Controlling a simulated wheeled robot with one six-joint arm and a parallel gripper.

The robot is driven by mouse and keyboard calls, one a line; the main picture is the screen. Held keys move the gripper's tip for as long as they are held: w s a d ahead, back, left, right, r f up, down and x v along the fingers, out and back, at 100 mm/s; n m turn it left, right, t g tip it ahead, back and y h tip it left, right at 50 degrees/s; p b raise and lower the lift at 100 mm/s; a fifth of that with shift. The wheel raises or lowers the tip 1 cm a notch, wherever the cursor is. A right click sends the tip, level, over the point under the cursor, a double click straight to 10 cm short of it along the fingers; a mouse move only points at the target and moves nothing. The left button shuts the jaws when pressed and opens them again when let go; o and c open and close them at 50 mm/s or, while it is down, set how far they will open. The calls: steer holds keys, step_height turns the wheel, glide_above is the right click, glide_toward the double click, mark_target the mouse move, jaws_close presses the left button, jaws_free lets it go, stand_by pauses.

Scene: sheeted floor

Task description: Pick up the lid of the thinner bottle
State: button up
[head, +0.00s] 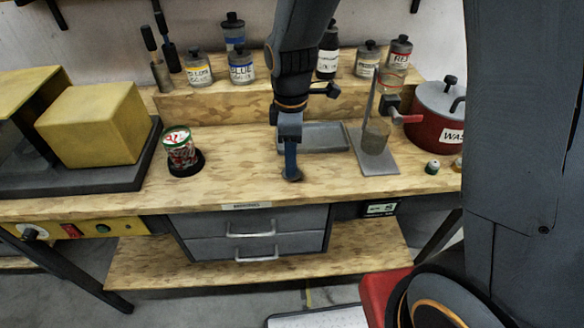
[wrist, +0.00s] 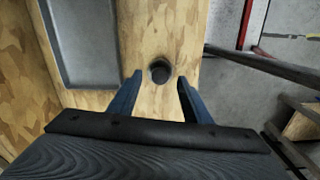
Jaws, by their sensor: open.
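I cannot read which one is the thinner.
A grey tray (head: 325,138) lies behind my gripper; a stand with a metal plate (head: 385,165) is to its right. A red pot (head: 436,110) is further right. A can (head: 180,152) and a yellow box (head: 93,125) are left. The bench edge is close in front.

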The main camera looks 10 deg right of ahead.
steer(key=shift+f, duration=0.8)
steer(key=c, duration=1.1)
steer(key=shift+r, duration=0.1)
steer(key=shift+c, duration=0.2)
